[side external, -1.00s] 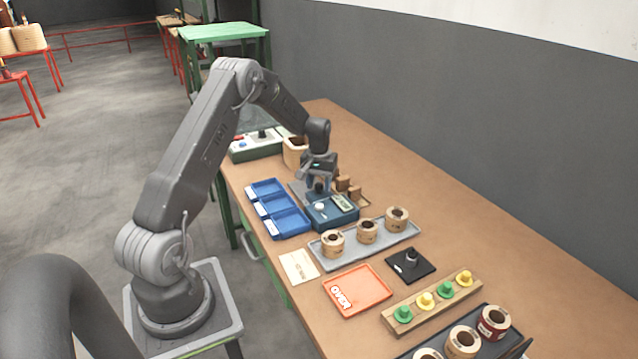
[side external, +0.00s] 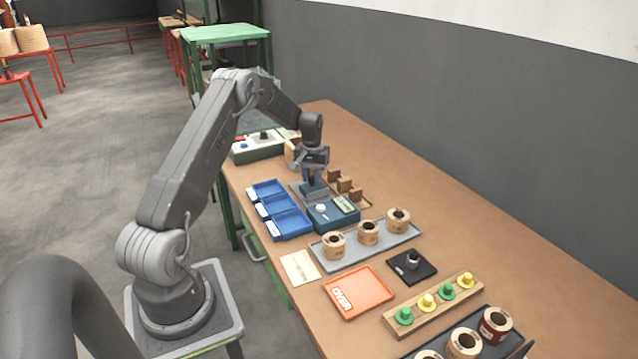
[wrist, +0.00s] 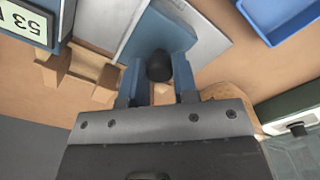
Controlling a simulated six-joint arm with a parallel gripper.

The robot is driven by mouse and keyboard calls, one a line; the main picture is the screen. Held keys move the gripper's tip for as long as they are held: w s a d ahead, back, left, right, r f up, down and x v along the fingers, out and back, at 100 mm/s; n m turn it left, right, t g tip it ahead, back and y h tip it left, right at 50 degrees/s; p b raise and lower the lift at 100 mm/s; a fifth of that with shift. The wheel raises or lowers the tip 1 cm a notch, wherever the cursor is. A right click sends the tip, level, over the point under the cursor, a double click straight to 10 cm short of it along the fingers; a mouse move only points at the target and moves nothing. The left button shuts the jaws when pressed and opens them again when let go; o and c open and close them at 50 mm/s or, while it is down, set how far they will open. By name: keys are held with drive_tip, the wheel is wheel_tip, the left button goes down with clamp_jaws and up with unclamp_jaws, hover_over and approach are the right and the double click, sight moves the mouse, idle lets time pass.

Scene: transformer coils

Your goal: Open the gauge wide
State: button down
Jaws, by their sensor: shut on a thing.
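The gauge is a blue body (side external: 335,214) with a lit display (side external: 344,203) and a white knob (side external: 320,208), on the bench beside blue trays. Its blue sliding jaw (side external: 313,188) stands apart from the body on a grey base, toward the far end. My gripper (side external: 312,178) is over this jaw. In the wrist view my gripper (wrist: 158,85) is shut on the dark knob (wrist: 158,66) of the blue sliding jaw (wrist: 155,38). The display (wrist: 26,20) shows partly there, cut off by the frame.
Wooden blocks (side external: 344,184) stand just right of the gauge. Blue trays (side external: 287,224) lie to its left. A grey tray (side external: 350,250) with coils is in front. A control box (side external: 258,150) and wooden container (side external: 291,152) stand behind. Bare bench lies along the wall.

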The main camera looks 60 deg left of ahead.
drive_tip(key=a, duration=0.3)
drive_tip(key=shift+a, duration=0.25)
drive_tip(key=c, duration=0.9)
unclamp_jaws()
wheel_tip(320, 180, up, 14)
drive_tip(key=shift+f, duration=0.1)
drive_tip(key=shift+d, duration=0.1)
